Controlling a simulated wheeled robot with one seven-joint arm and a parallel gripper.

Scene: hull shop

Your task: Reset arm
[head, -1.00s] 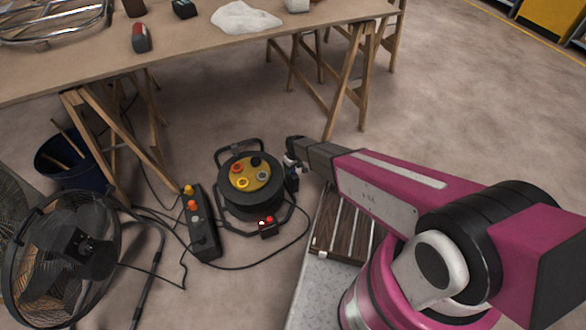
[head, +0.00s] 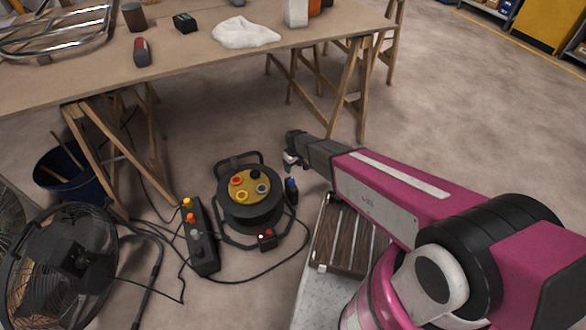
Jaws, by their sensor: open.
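My arm, magenta and grey, reaches from the lower right towards the middle of the head view. My gripper (head: 291,160) is at its far end, small and dark, above the floor just right of the cable reel. I see nothing between its fingers. The black cable reel (head: 262,212) stands on the floor with a yellow face and several coloured sockets.
A power strip (head: 201,240) with coloured plugs lies left of the reel, with loose cables around it. A floor fan (head: 62,262) and blue bucket (head: 70,172) are farther left. A trestle table (head: 200,62) stands behind. The floor (head: 440,110) at right is clear.

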